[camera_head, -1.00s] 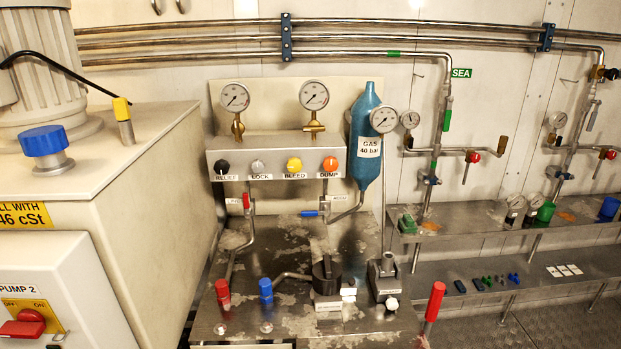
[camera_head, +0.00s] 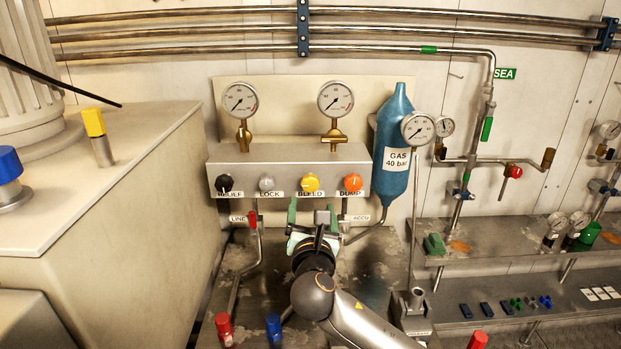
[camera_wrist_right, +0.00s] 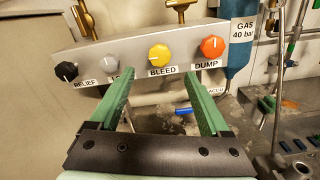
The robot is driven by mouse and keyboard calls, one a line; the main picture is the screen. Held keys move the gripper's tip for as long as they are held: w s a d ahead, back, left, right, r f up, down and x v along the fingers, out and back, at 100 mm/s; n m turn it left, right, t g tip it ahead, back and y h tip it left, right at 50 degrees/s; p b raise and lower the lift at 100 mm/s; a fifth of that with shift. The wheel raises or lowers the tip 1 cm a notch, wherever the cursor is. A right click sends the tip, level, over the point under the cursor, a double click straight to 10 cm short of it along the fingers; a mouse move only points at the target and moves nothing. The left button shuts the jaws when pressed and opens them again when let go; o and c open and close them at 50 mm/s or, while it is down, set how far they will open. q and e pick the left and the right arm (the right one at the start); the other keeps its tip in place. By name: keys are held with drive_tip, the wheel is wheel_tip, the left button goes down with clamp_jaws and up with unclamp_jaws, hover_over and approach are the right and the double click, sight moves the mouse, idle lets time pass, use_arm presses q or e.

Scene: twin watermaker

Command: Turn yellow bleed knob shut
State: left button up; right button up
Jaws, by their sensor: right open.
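The yellow bleed knob (camera_head: 309,183) is on the front of the grey valve block, above its BLEED label, between the grey LOCK knob (camera_head: 267,184) and the orange DUMP knob (camera_head: 353,183). In the right wrist view the yellow knob (camera_wrist_right: 159,54) lies ahead, between the directions of the two green fingers. My right gripper (camera_head: 313,212) is in front of and below the knob, fingers pointing toward the block. In the wrist view the right gripper (camera_wrist_right: 158,100) is open and empty, apart from the knob. My left gripper is not in view.
The black RELIEF knob (camera_head: 224,183) is at the block's left end. Two gauges (camera_head: 239,100) stand above the block. A blue gas bottle (camera_head: 394,150) stands close on the right. A red-handled lever (camera_head: 253,222) and pipes run below the block.

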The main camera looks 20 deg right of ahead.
sight(311, 185)
drive_tip(key=p+x, duration=0.1)
drive_tip(key=x, duration=1)
drive_tip(key=shift+w, duration=0.25)
clamp_jaws()
idle(0.4)
